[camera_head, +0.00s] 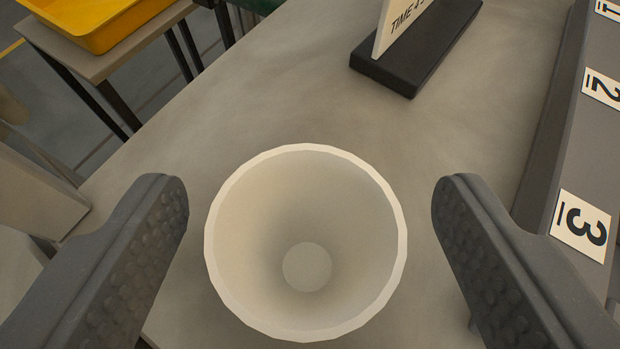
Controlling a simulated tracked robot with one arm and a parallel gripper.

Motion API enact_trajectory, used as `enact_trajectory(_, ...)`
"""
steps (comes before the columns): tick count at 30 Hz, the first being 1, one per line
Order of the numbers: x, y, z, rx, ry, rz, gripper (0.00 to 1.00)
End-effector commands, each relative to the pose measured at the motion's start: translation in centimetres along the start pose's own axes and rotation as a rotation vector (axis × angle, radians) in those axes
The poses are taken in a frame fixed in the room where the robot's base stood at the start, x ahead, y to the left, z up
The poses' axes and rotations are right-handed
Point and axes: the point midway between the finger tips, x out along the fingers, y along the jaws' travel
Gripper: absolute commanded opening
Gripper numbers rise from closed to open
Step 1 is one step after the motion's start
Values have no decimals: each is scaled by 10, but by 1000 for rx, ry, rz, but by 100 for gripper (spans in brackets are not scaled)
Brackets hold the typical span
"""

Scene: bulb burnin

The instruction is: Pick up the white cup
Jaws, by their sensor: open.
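The white cup (305,200) stands upright on the grey table, seen from above into its empty inside. My gripper (310,205) is open, with one dark ridged finger to the left of the cup and one to the right. A gap shows between each finger and the cup's rim, so neither finger appears to touch it. The cup's outer wall and base are mostly hidden below its rim.
A sign in a black base (400,70) stands on the table behind the cup. A grey rack with number labels 1, 2 and 3 (581,225) runs along the right. A yellow tray (110,30) sits on a separate table at upper left. The table's left edge is near.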

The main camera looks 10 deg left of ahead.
Motion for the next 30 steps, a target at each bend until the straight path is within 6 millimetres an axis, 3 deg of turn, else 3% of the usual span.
enact_trajectory(6,0,0,0,0,0,0,68)
enact_trajectory(11,0,0,0,0,1,0,24)
enact_trajectory(23,0,0,-1,0,1,-1,22)
enact_trajectory(30,-6,0,-13,2,3,-1,22)
